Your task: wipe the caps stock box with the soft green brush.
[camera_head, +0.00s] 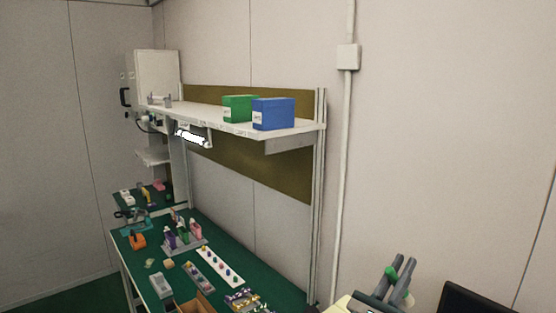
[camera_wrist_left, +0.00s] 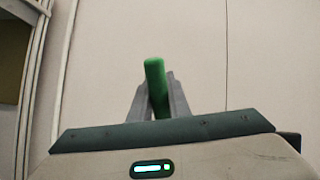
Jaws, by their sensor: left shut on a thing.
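My left gripper (camera_head: 405,264) is raised at the lower right of the head view, to the right of the bench and shelf. It is shut on the soft green brush (camera_head: 391,273). In the left wrist view the brush (camera_wrist_left: 155,85) shows as a green rounded bar between the fingers; its bristles cannot be made out. A blue box (camera_head: 273,113) and a green box (camera_head: 238,108) stand side by side on the shelf. Their labels are too small to read, so I cannot tell which is the caps stock box. The brush is well apart from both.
The white shelf (camera_head: 205,119) hangs above a green-topped bench (camera_head: 237,268). A lamp (camera_head: 193,135) is under the shelf. A post (camera_head: 319,200) stands at the shelf's right end. Bottles, trays and small parts crowd the bench. Air between gripper and shelf is clear.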

